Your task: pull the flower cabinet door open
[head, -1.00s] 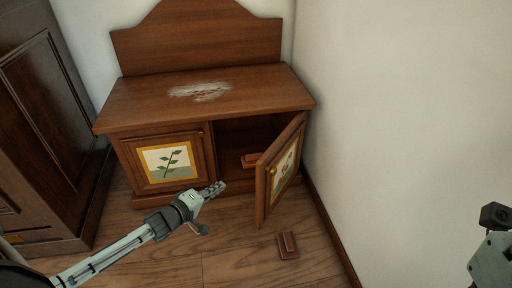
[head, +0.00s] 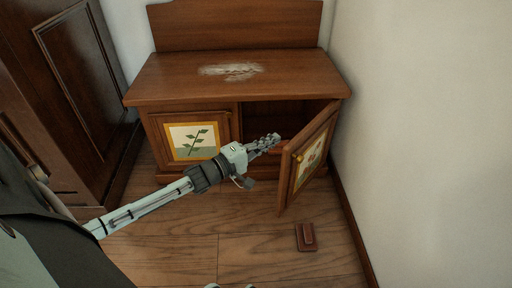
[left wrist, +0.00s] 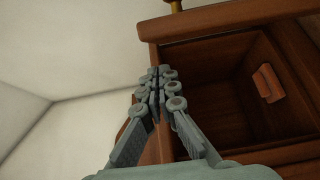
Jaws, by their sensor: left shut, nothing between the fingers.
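The flower cabinet door (head: 308,165) is the right door of the low wooden cabinet (head: 160,88). Contact with the door cannot be told. In the left wrist view the shut fingers (left wrist: 160,84) overlap the edge of the opening, and the cabinet interior (left wrist: 220,85) is to their right.
The left door (head: 194,141), with a leafy plant picture, is closed. A red-brown block (head: 306,237) lies on the floor; another block (left wrist: 268,83) is inside the cabinet. A dark wardrobe (head: 85,70) stands left, a white wall (head: 430,120) right.

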